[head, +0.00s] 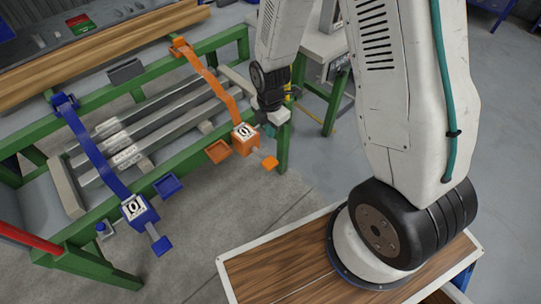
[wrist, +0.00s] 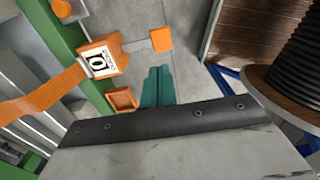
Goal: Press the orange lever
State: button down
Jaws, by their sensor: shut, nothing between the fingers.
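An orange unit stands at the near rail of the green frame. Its orange box, marked 0, carries the orange lever (head: 270,163), a short grey stem with a square orange paddle. The paddle also shows in the wrist view (wrist: 161,39), right of the box (wrist: 100,59). My gripper (wrist: 158,74), with teal fingers, is shut and empty. In the wrist view its tips appear just below the paddle, apart from it in the picture; the height gap is unclear. In the head view my gripper is small and partly hidden beside the orange box.
A similar blue unit (head: 139,209) with its own paddle stands to the left. A small orange tray (wrist: 122,98) sits next to the orange box. Grey bars (head: 150,128) lie across the green frame (head: 205,160). Open floor lies right of the frame.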

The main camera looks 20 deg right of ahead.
aim_at(270, 161)
notch_tip(270, 161, down, 14)
dwell(0.6)
